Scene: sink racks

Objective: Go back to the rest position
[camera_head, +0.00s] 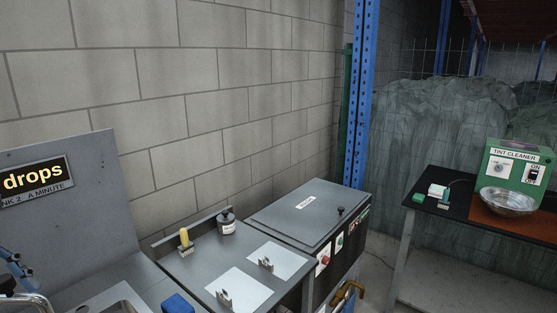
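Neither of my grippers shows clearly in the head view, so I cannot tell whether they are open or shut or hold anything. The grey counter (193,271) in front carries two white sheets (277,257), each with a small metal clip-like piece on it. A yellow-handled brush (185,243) and a dark-lidded jar (227,222) stand at its back edge.
A sink with a chrome tap (28,300) is at lower left, below a "drops" sign (36,181). A grey lidded box (308,213) adjoins the counter. A side table (460,203) at right holds a green tint cleaner (514,168) and a metal bowl (508,202).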

